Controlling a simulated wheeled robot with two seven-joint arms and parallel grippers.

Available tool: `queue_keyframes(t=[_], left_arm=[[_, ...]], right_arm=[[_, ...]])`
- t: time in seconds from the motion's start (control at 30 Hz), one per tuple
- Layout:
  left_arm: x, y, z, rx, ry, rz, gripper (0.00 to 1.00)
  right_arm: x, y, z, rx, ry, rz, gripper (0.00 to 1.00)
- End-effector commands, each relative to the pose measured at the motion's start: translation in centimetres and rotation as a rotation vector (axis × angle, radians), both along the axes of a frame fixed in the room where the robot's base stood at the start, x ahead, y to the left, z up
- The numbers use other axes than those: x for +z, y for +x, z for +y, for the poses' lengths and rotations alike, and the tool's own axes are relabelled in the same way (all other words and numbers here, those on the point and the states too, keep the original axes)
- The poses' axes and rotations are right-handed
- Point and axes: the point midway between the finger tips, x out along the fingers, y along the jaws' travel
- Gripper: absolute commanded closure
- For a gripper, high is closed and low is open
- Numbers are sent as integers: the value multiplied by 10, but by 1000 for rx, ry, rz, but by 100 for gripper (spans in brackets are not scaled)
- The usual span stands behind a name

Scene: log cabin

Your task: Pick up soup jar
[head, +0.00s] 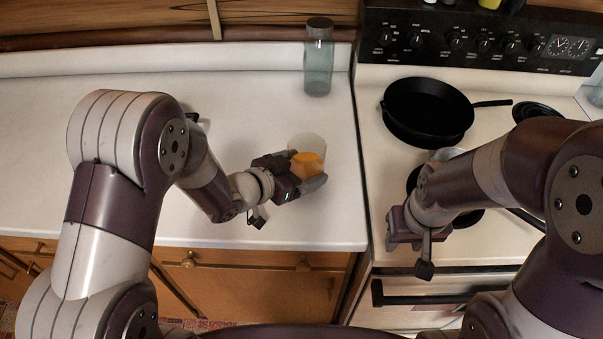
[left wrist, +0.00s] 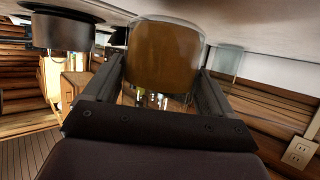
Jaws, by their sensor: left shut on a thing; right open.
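The soup jar (head: 309,155) is a clear glass jar with orange contents, near the right end of the white counter in the head view. My left gripper (head: 305,180) is shut on it, with its fingers at the jar's sides. In the left wrist view the jar (left wrist: 165,55) fills the space between the two fingers (left wrist: 163,85). I cannot tell whether its base touches the counter. My right gripper (head: 405,240) is open and empty in front of the stove; its fingers are partly hidden.
A tall glass jar with a dark lid (head: 318,60) stands at the back of the counter (head: 240,120). A black frying pan (head: 428,112) sits on the stove (head: 375,165) to the right. The counter's middle is clear.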

Motion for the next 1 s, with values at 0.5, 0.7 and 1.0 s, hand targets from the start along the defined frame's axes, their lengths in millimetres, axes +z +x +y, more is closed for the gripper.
queue_keyframes(t=[0.5, 0.7, 1.0], left_arm=[[45, -10, -59, -3, -1, -6, 66], [60, -14, -83, -2, -2, -5, 66], [75, -18, -107, -1, -2, -5, 66]], right_arm=[[-7, 0, 0, 0, 0, 0, 57], [-10, 0, 0, 0, 0, 0, 57], [-13, 0, 0, 0, 0, 0, 57]])
